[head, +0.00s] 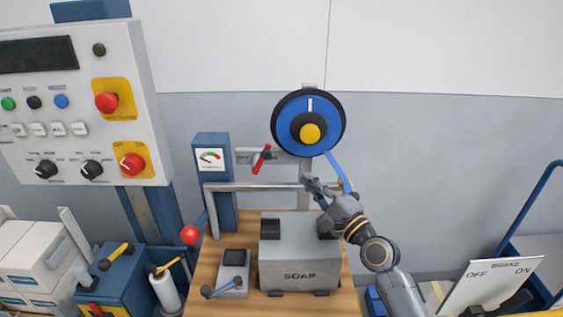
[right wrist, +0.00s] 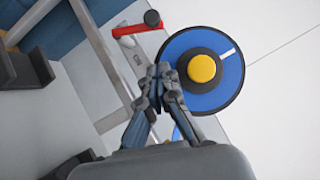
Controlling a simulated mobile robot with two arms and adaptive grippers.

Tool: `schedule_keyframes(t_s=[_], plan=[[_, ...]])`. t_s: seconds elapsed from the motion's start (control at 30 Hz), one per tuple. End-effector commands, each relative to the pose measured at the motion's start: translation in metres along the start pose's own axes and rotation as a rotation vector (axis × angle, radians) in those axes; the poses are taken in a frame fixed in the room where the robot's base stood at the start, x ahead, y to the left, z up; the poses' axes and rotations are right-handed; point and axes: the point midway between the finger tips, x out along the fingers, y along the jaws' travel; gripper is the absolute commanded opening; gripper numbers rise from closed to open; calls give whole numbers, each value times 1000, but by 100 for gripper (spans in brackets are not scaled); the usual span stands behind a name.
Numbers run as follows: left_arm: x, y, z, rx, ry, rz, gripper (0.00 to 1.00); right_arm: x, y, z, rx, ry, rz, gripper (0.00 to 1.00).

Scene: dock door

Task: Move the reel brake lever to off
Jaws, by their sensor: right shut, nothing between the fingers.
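A blue reel (head: 310,106) with a yellow hub stands above the bench; it also shows in the right wrist view (right wrist: 222,84). Left of it, a red lever (head: 260,161) on a dark pivot sits on a grey plate (head: 243,155), slanting down to the left. In the right wrist view the red lever (right wrist: 129,30) lies near the fingertips, apart from them; the plate's lettering is too small to read. My right gripper (head: 309,185) is shut and empty, below the reel and right of the lever. It shows in the right wrist view (right wrist: 158,73). My left gripper is not in view.
A grey rail (head: 250,187) crosses below the lever. A grey SOAP box (head: 300,262) stands on the wooden bench. A red-ball lever (head: 190,235) is at the bench's left. A sign (head: 492,282) marked OFF and ON is at lower right. A control panel (head: 75,105) hangs at left.

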Motion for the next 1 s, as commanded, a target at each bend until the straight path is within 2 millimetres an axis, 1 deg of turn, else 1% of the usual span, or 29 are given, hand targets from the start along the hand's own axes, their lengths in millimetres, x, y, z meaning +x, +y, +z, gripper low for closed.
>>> schedule_keyframes(t_s=[0.03, 0.2, 0.27, 0.3, 0.4, 0.6, 1.0], plan=[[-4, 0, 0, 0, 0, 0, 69, 14, -3, 1, 1, -2, -1, 0], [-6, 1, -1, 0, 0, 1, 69, 50, -2, 1, -1, -2, 0, 0], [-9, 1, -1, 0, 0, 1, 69, 60, -2, 3, 1, -2, 1, 0], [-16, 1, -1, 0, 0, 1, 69, 64, -4, 11, 2, -3, 1, 0], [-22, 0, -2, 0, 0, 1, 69, 73, -3, 20, 1, -2, 2, 0], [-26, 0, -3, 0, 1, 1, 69, 82, -1, 28, 0, -1, 1, 0], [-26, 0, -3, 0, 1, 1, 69, 83, 0, 29, -3, -1, 2, 0]])
